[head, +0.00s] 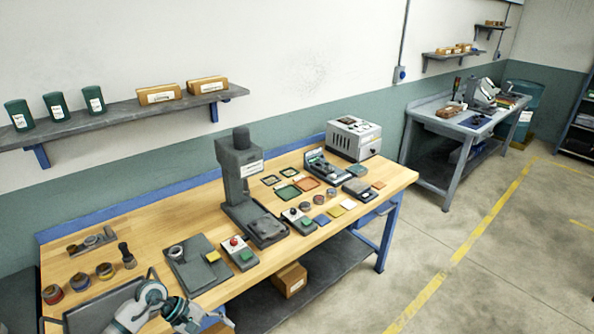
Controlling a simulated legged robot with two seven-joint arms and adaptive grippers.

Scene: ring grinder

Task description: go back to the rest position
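One of my arms, which looks like the left, comes in at the bottom left of the head view. Its white links bend over a dark tray (80,318) at the bench's front left corner. My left gripper (222,319) is at the bottom edge near the bench's front edge, small and partly cut off. I cannot tell whether its fingers are open or shut, and I see nothing held in it. My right gripper is out of view.
The wooden workbench (150,222) carries a dark press (240,185), a grey plate (197,270), a red-button box (238,252), and a white-grey machine (353,138). A cardboard box (290,279) sits on the lower shelf. Floor to the right is open.

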